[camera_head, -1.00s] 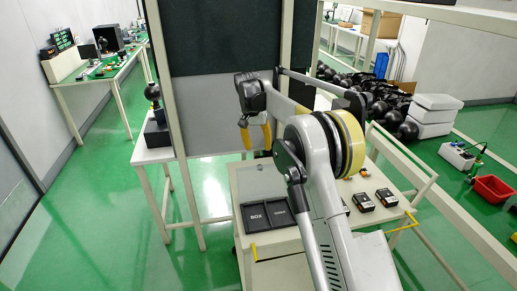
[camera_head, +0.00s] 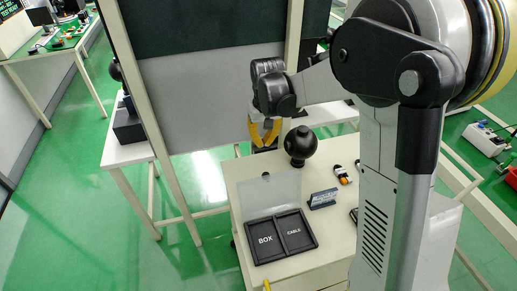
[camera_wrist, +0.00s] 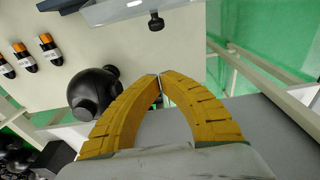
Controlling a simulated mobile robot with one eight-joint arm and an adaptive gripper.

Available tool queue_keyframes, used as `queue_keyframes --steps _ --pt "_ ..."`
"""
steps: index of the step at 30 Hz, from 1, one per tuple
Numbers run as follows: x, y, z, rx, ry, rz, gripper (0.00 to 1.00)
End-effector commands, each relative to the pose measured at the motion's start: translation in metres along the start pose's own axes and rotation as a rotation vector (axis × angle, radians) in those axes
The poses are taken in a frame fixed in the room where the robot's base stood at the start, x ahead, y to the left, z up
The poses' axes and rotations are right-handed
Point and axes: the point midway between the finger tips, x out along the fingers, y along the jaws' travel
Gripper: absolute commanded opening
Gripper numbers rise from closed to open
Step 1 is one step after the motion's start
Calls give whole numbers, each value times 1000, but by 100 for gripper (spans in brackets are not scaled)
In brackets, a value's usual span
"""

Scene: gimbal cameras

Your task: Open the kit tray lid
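The black kit tray (camera_head: 282,252) lies on the white cart, with two compartments marked BOX and CABLE. A see-through lid panel (camera_head: 272,196) with a small dark knob (camera_head: 265,174) shows behind the tray's back edge, away from both compartments. I cannot tell its exact tilt. The knob also shows at the top of the wrist view (camera_wrist: 156,22). My gripper (camera_head: 264,146) hangs beyond the cart's far edge, apart from lid and tray. Its yellow fingers meet at the tips in the wrist view (camera_wrist: 159,78), with nothing between them.
A black ball-shaped object (camera_head: 301,143) stands near the cart's far edge, beside my gripper. A small sign (camera_head: 322,198) and orange-and-black items (camera_head: 342,174) lie to the tray's right. A framed partition (camera_head: 215,100) rises behind. The cart top (camera_head: 245,168) left of the ball is clear.

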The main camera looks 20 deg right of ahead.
Motion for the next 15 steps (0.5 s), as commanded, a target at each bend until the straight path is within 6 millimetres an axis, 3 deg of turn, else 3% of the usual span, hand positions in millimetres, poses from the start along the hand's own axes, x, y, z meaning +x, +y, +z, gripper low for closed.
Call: queue_keyframes --steps 5,15 --pt "17 0 2 -4 0 -1 0" --pt "90 0 1 -2 0 -1 0"
